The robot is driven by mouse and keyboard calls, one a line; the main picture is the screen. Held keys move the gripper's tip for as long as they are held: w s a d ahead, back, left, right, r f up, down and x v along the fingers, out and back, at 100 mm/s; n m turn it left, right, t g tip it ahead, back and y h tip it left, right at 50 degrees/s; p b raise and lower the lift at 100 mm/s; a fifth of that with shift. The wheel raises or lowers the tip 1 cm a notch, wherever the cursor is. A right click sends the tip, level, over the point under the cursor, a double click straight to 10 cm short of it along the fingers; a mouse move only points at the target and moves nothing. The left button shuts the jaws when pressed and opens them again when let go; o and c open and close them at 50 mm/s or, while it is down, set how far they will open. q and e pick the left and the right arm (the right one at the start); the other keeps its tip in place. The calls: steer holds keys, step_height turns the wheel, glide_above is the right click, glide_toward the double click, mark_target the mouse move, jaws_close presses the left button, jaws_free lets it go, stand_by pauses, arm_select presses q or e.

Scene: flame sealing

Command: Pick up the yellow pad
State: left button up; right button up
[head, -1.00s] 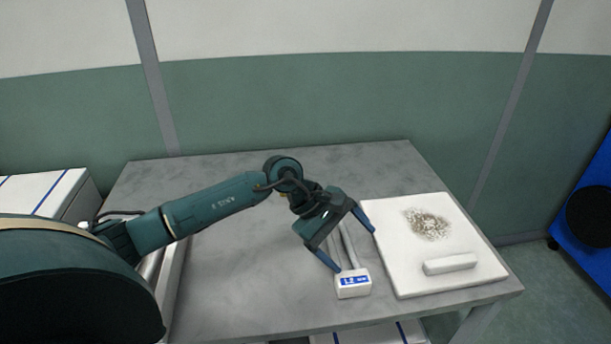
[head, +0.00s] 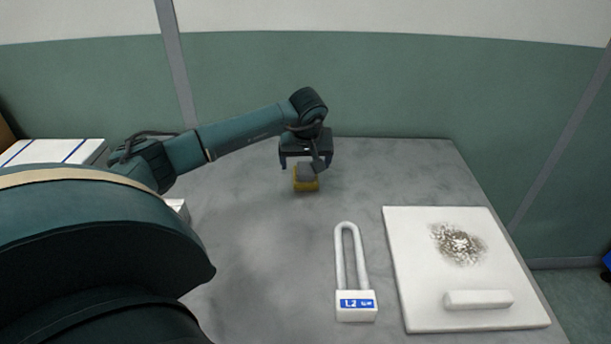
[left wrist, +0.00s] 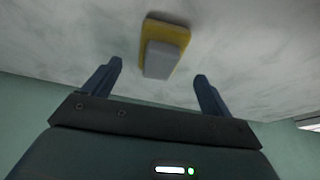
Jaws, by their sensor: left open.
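The yellow pad (head: 305,184) lies on the grey table toward the back, with a grey block on its top. In the left wrist view the yellow pad (left wrist: 174,33) shows beyond the fingertips, with its grey top part facing me. The right gripper is not in view.
A white board (head: 410,270) at right carries a dark speckled patch and a white bar (head: 478,299). The table around the pad is clear.

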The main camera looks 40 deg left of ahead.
mark_target(306, 168)
arm_select(q)
steer(key=x, duration=0.5)
steer(key=shift+w+f, duration=0.1)
steer(key=shift+c, duration=0.2)
steer(key=c, duration=1.1)
